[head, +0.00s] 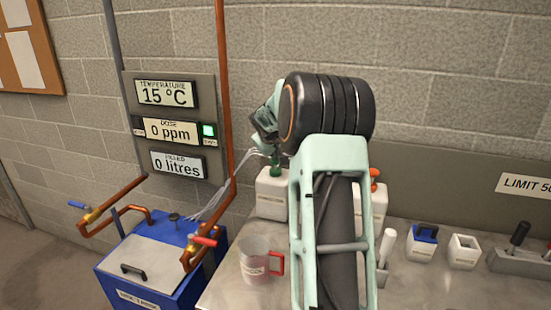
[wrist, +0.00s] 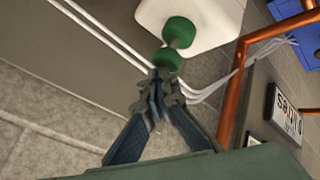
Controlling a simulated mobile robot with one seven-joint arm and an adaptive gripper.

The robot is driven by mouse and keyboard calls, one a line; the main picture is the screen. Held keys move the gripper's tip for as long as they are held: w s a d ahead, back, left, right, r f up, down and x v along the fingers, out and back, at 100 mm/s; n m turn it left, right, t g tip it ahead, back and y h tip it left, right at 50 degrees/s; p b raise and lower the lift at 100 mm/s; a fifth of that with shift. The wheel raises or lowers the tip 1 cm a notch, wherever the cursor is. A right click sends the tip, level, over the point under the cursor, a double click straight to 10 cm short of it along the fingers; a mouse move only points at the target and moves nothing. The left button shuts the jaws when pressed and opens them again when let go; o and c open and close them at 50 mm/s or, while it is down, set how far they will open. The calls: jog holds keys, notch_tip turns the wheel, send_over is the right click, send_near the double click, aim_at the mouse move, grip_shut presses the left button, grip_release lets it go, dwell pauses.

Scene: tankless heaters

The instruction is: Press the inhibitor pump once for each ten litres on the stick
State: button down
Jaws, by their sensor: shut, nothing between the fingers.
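A white container (head: 271,194) with a green pump (head: 275,166) on top stands on the counter, partly hidden by my arm. In the wrist view the green pump (wrist: 180,31) rises from the white container (wrist: 215,18). My gripper (wrist: 160,80) is shut and empty, its fingertips close to the pump's near green knob; I cannot tell whether they touch. In the head view my gripper (head: 266,138) is just above the pump, partly hidden by my wrist. The dose display (head: 171,131) reads 0 ppm and the filled display (head: 179,165) reads 0 litres. I cannot make out the stick's marks.
A second white container with an orange cap (head: 374,173) stands behind my arm. A clear mug with a red handle (head: 262,260) is on the counter. A blue tank (head: 150,265) and copper pipes (head: 224,90) are at left. Small boxes (head: 463,250) stand at right.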

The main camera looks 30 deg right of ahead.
aim_at(275, 160)
jog(key=shift+s+f+b, duration=0.1)
jog(key=shift+f+b, duration=0.5)
jog(key=shift+f, duration=0.15)
dwell(0.6)
jog(key=shift+r+p, duration=1.4)
jog(key=shift+r, duration=0.4)
jog(key=shift+r, duration=0.1)
notch_tip(275, 160, up, 5)
jog(key=p, duration=0.4)
